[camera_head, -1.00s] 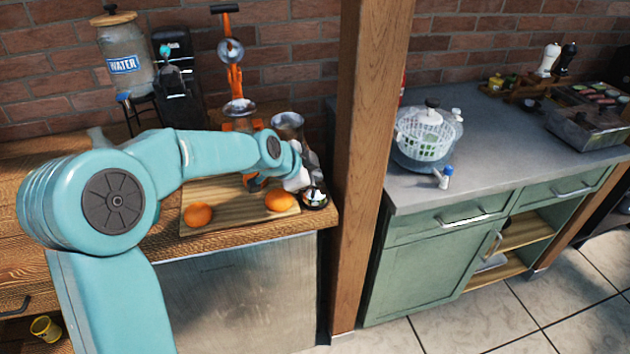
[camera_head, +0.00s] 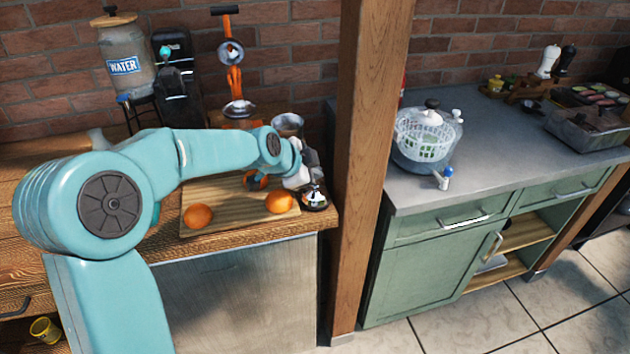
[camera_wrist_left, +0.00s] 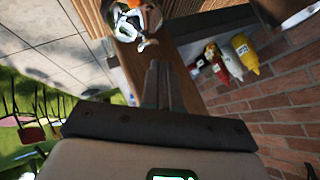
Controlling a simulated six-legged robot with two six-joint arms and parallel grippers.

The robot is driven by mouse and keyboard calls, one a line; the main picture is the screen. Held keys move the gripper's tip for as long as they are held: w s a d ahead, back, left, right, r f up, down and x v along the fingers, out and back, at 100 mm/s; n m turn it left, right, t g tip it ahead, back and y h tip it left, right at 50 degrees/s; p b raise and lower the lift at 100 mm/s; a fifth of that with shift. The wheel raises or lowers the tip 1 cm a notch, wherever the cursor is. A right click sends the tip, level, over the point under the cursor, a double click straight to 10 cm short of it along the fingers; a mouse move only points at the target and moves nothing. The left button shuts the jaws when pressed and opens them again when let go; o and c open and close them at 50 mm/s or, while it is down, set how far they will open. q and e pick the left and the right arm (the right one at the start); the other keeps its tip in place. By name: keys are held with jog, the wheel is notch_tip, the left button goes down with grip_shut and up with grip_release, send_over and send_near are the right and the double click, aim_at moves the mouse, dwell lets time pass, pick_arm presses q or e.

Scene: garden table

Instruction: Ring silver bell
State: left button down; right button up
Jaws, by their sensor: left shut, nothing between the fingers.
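The silver bell (camera_head: 314,196) is a small shiny dome on a dark base at the right front corner of the wooden counter, beside the cutting board. In the left wrist view the bell (camera_wrist_left: 136,20) shows at the top, beyond the fingertips, with bright reflections on it. My left gripper (camera_head: 313,172) is just above and behind the bell. In the wrist view its two fingers are together and hold nothing. A small gap seems to lie between fingertips and bell, but I cannot tell its size. My right gripper is not in view.
A metal cup (camera_head: 287,124) and an orange juicer press (camera_head: 235,75) stand behind my arm. A wooden post (camera_head: 365,160) rises close to the right of the bell.

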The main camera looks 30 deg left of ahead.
pick_arm(q)
notch_tip(320, 180, up, 6)
jog(key=p, duration=0.3)
dwell(0.3)
jog(key=shift+f, duration=0.1)
dwell(0.7)
